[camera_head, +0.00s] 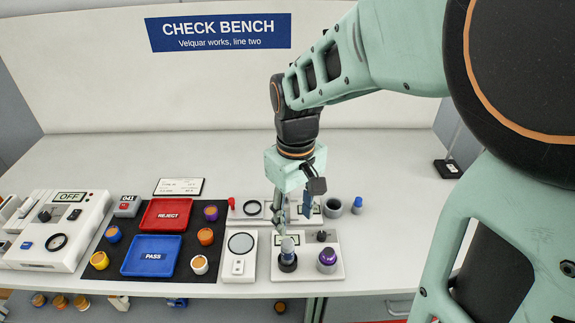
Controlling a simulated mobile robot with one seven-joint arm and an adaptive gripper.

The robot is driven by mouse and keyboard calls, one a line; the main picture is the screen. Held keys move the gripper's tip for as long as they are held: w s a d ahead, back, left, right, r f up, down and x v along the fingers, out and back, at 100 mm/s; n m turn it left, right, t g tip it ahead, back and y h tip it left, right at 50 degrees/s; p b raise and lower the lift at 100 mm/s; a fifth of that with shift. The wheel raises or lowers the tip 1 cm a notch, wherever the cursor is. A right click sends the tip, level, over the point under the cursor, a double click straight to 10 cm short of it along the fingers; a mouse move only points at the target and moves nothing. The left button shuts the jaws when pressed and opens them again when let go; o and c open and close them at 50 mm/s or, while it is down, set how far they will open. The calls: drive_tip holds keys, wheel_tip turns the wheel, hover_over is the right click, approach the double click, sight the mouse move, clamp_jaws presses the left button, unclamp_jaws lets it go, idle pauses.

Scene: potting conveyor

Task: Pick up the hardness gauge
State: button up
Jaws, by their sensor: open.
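My gripper (290,222) hangs from the arm over the right part of the bench, pointing down, its jaws open and empty. Just below it stands a small upright device with a pale grey-blue top and a wide dark foot (288,263), on a white base plate (305,274). This looks like the hardness gauge, though no label on it is readable. Its top is close to the fingertips; I cannot tell whether they touch or surround it. The gripper hides part of what lies behind it.
On the same plate stands a purple-topped piece (327,257). A white device with a round grey disc (240,245) is left of it. Further left are a red REJECT tray (165,227) and blue PASS tray (153,271).

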sight(287, 242)
drive_tip(key=f, duration=0.4)
drive_tip(key=shift+s+a+f, duration=0.2)
drive_tip(key=shift+a+f, duration=0.15)
drive_tip(key=shift+a, duration=0.05)
drive_tip(key=shift+w+a+f, duration=0.1)
drive_tip(key=shift+a+f, duration=0.1)
drive_tip(key=shift+f, duration=1.35)
drive_tip(key=shift+w+a+f, duration=0.1)
drive_tip(key=shift+a+f, duration=0.05)
drive_tip(key=shift+f, duration=1.4)
clamp_jaws()
